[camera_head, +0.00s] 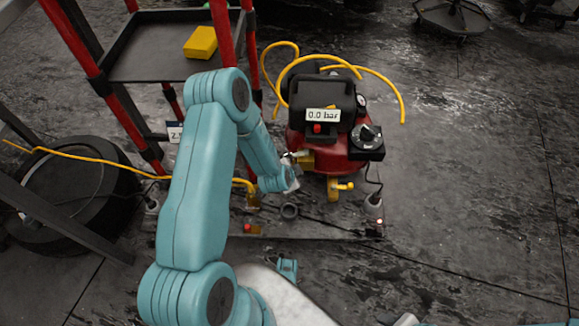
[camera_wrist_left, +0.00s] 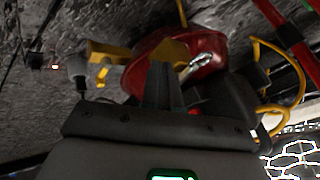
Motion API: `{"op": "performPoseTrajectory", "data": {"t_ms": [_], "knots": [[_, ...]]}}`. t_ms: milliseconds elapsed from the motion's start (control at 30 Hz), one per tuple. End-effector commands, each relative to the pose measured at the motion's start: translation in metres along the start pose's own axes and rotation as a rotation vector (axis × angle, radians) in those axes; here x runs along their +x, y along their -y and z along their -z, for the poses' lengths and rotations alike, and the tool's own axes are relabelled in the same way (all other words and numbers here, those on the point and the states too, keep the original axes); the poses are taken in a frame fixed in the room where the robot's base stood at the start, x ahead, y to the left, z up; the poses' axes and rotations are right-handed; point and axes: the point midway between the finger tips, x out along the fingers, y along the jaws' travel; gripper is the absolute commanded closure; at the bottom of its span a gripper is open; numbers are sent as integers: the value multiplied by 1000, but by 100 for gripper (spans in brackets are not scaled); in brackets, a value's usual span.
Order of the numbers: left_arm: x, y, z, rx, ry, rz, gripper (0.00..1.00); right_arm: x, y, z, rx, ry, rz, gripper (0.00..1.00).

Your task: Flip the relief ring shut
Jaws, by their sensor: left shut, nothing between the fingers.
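The compressor has a red tank (camera_head: 350,163) and a black top with a 0.0 bar display. A small silvery fitting (camera_head: 298,154) sits at the tank's left side, by a yellow block. I cannot make out clearly which part is the relief ring. In the left wrist view the silvery fitting (camera_wrist_left: 196,69) shows against the red tank (camera_wrist_left: 208,50), just right of my fingers. My left gripper (camera_wrist_left: 163,72) is shut and empty, with its fingertips close to the yellow block (camera_wrist_left: 172,50); contact cannot be told. In the head view it is at the left gripper (camera_head: 292,184), partly hidden by the wrist.
A yellow-handled valve (camera_head: 338,187) is low on the tank's front. A dark knob box (camera_head: 366,142) is at its right. Yellow hoses (camera_head: 385,83) loop behind. A red-posted cart (camera_head: 150,60) stands left.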

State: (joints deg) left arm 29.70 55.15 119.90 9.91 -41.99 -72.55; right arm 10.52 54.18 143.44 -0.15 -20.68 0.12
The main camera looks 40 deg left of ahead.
Motion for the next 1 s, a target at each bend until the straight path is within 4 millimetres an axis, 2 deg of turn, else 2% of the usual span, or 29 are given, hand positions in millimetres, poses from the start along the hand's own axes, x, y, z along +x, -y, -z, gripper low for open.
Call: {"op": "performPoseTrajectory", "data": {"t_ms": [33,100,233,400,767,1000], "knots": [[13,-2,-2,-1,0,1,100,7,-3,1,3,-3,0,57],[17,12,-1,-3,-2,6,100,8,-4,2,6,-5,-1,57],[24,26,-1,-1,-1,3,100,12,-6,4,9,-9,-1,57],[26,35,0,0,-1,0,100,13,-7,4,10,-11,-1,57],[27,37,0,0,-1,0,100,12,-7,4,10,-11,-1,57],[35,61,-10,-2,0,2,100,15,-8,5,11,-12,-1,57]]}}
